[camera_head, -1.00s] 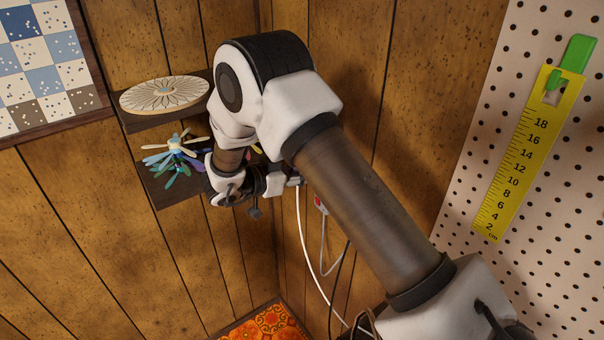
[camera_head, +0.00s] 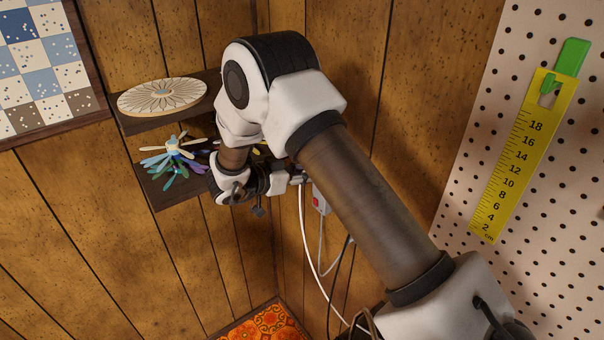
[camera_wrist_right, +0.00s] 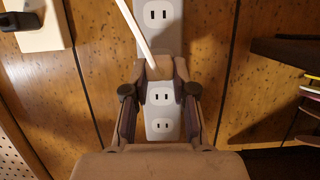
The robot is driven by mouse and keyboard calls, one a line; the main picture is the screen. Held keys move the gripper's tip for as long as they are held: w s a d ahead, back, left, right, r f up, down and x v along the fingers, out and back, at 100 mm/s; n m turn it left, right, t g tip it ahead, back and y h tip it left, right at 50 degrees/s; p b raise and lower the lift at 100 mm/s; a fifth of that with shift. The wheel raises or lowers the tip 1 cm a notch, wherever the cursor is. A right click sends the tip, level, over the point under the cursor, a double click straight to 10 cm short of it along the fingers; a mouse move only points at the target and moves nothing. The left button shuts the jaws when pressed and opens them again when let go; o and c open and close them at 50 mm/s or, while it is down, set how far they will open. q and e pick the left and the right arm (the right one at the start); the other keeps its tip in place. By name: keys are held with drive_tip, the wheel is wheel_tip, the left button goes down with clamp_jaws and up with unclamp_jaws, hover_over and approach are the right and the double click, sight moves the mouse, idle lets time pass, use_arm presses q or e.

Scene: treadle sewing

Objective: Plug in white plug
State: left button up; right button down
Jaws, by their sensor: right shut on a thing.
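My right gripper (camera_head: 300,178) is by the wall corner in the head view. In the right wrist view its two fingers (camera_wrist_right: 157,72) are close together around the end of a white cord (camera_wrist_right: 137,28). The white plug itself is mostly hidden between the fingertips. A white outlet strip (camera_wrist_right: 163,113) is behind the fingers, with slotted sockets visible above and below them. I cannot tell whether the plug touches a socket. The white cord also hangs below the gripper in the head view (camera_head: 304,232). My left gripper is not in view.
A small box with a red switch (camera_head: 320,201) is beside the gripper, with grey and black cords below. Dark shelves (camera_head: 187,192) with colourful items stand close on the left. A pegboard with a yellow ruler (camera_head: 520,150) is at right. A black item sits on a pale plate (camera_wrist_right: 42,30).

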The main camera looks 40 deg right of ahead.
drive_tip(key=shift+d, duration=0.6)
drive_tip(key=c, duration=0.9)
unclamp_jaws()
drive_tip(key=shift+s+d, duration=0.1)
drive_tip(key=shift+d, duration=0.05)
drive_tip(key=shift+o, duration=0.2)
drive_tip(key=v, duration=1.2)
drive_tip(key=shift+f, duration=0.15)
